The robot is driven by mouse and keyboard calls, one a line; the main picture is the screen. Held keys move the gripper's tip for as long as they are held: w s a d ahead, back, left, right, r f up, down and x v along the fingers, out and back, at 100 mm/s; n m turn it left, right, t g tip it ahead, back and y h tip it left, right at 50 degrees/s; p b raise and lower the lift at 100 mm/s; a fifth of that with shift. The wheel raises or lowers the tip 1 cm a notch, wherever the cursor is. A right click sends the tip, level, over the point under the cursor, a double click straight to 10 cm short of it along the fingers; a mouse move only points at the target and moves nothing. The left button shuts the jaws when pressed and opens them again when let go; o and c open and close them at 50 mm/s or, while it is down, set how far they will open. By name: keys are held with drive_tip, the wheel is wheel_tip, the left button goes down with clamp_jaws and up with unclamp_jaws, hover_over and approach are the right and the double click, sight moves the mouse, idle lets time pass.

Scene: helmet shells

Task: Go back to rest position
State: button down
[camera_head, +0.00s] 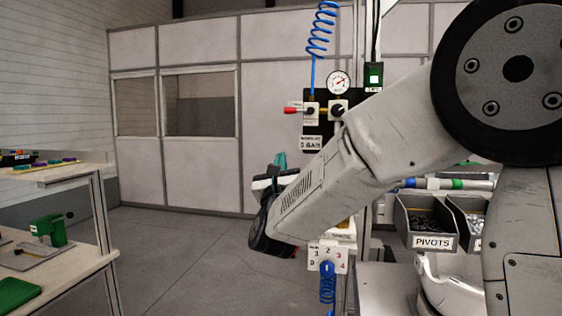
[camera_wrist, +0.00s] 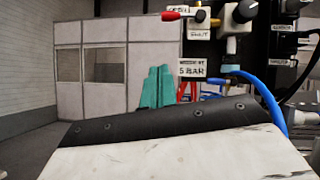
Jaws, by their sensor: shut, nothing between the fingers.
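My gripper (camera_head: 280,159) shows in the head view as small teal fingers beyond the end of my arm, left of the air panel. In the wrist view the two teal fingers of my gripper (camera_wrist: 158,87) stand side by side, shut, with nothing held. The wrist housing hides their lower part. My arm reaches from the upper right down to the middle of the head view, its wrist bent. No rest mark or cradle is visible.
The air panel (camera_head: 318,124) with gauge and blue coiled hose (camera_head: 320,35) stands close behind my arm. A grey PIVOTS bin (camera_head: 433,241) is at right. Shelves (camera_head: 75,266) with green items stand at left. The floor (camera_head: 180,260) between is clear.

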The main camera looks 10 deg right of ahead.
drive_tip(key=s+f+n+g+y, duration=0.1)
drive_tip(key=s+n+g+y, duration=0.1)
drive_tip(key=n, duration=0.4)
drive_tip(key=s+d+f+n+g+y, duration=0.1)
drive_tip(key=s+n+g+y, duration=0.1)
drive_tip(key=n+y, duration=0.2)
drive_tip(key=s+n+g+y, duration=0.2)
drive_tip(key=n+y, duration=0.1)
drive_tip(key=n, duration=0.5)
drive_tip(key=shift+s+d+f+n, duration=0.2)
drive_tip(key=shift+d+f+n, duration=0.1)
drive_tip(key=shift+d+f, duration=0.1)
drive_tip(key=s+d+f+n+g, duration=0.2)
drive_tip(key=s+f+n+g, duration=0.3)
drive_tip(key=s, duration=0.6)
drive_tip(key=s+d+f+n+g, duration=0.2)
drive_tip(key=s+f+n+g, duration=0.3)
drive_tip(key=s, duration=0.7)
drive_tip(key=s+d+f+n+g+h, duration=0.1)
drive_tip(key=s+d+f+n+g, duration=0.2)
drive_tip(key=s, duration=0.8)
wheel_tip(320, 180, down, 4)
drive_tip(key=n+g, duration=0.2)
drive_tip(key=n, duration=0.3)
drive_tip(key=shift+s+f+g, duration=0.15)
drive_tip(key=shift+s+g, duration=0.2)
drive_tip(key=shift+g, duration=0.05)
